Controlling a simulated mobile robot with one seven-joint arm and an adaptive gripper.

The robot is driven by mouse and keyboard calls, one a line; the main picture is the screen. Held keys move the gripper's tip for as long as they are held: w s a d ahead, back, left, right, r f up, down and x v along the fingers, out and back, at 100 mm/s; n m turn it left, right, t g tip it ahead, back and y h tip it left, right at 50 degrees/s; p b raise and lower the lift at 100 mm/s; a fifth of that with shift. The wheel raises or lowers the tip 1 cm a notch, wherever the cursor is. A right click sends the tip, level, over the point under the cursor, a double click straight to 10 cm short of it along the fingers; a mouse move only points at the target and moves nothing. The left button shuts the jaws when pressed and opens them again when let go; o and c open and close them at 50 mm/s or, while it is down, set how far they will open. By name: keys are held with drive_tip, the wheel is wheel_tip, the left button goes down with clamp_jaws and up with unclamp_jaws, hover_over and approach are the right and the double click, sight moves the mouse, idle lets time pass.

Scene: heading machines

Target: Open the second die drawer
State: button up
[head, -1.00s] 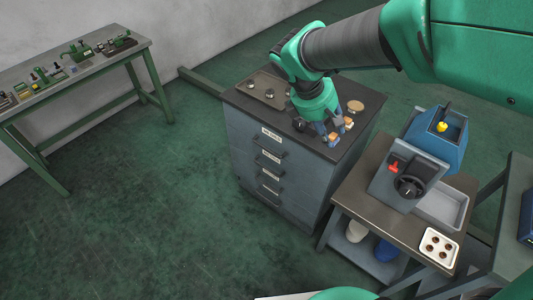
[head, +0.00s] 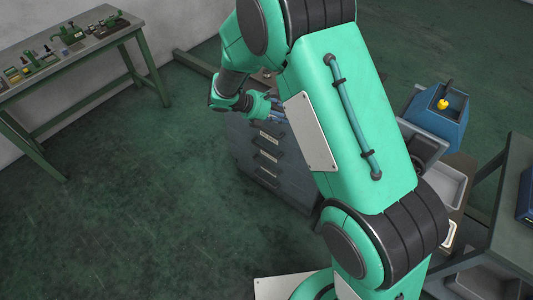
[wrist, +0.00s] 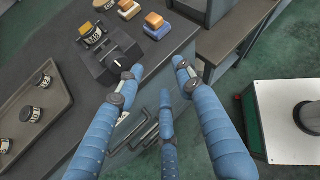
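The grey drawer cabinet (head: 245,140) stands left of my arm in the head view, with several labelled drawers stacked in its front. The second drawer down (head: 267,146) looks flush with the front, as do the others in view. My gripper (head: 278,110) is at the upper front of the cabinet, partly hidden behind my forearm. In the wrist view its blue fingers (wrist: 155,78) are spread apart with nothing between them. Several dark bar handles (wrist: 146,128) show below and between the fingers, apart from the fingertips as far as I can tell.
A workbench (head: 60,65) stands at upper left. A blue machine (head: 440,112) is at right. Floor before the drawers is clear.

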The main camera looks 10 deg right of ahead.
drive_tip(key=w+a+f+n+t+h+b, duration=0.1)
drive_tip(key=w+a+f+n+t, duration=0.25)
drive_tip(key=f, duration=0.55)
drive_tip(key=w+a+f+n+h, duration=0.1)
drive_tip(key=w+a+f+n, duration=0.1)
drive_tip(key=a+f+n, duration=0.5)
drive_tip(key=n+t+y+b, duration=0.1)
drive_tip(key=n+t+y, duration=0.1)
drive_tip(key=n+t, duration=0.5)
approach(267, 152)
drive_tip(key=s+a+n+g, duration=0.1)
drive_tip(key=a+n+g, duration=0.1)
drive_tip(key=a, duration=0.1)
drive_tip(key=shift+a+r, duration=0.15)
drive_tip(key=shift+r, duration=0.25)
drive_tip(key=b+x, duration=0.2)
drive_tip(key=x, duration=1.1)
drive_tip(key=shift+w+d+r+b, duration=0.1)
drive_tip(key=shift+w+d+b, duration=0.1)
drive_tip(key=shift+d+b, duration=0.15)
drive_tip(key=shift+c, duration=0.2)
clamp_jaws()
